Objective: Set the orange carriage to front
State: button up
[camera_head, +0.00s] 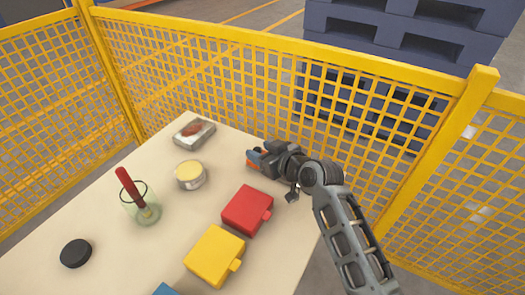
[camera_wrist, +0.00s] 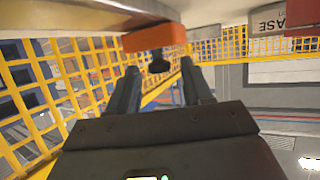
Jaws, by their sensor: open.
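The orange carriage (camera_wrist: 155,38) shows in the wrist view as an orange block at top centre, with a dark knob (camera_wrist: 158,66) on its near side. In the head view only a small orange patch (camera_head: 251,164) shows beside my gripper (camera_head: 254,155), at the table's far right edge. My gripper also shows in the wrist view (camera_wrist: 160,70); it is open, with one finger on each side of the knob. The fingers look apart from it. Most of the carriage and whatever carries it are hidden in the head view.
On the table (camera_head: 110,208) are a red box (camera_head: 246,209), a yellow box (camera_head: 213,255), a round tin (camera_head: 190,175), a tray (camera_head: 194,133), a glass with a red stick (camera_head: 140,203) and a black disc (camera_head: 75,253). Yellow mesh fencing (camera_head: 240,85) stands close behind my gripper.

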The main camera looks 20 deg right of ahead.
jog(key=shift+c, duration=0.2)
grip_shut()
dwell(0.3)
jog(key=s+d, duration=0.2)
jog(key=s, duration=0.1)
jog(key=s+d+b, duration=0.1)
jog(key=s+d, duration=0.2)
jog(key=s, duration=0.1)
jog(key=s+d+b, duration=0.1)
jog(key=s+d, duration=0.2)
jog(key=s, duration=0.1)
jog(key=shift+o, duration=0.2)
grip_release()
jog(key=shift+b+v, duration=0.55)
jog(key=shift+v, duration=3.35)
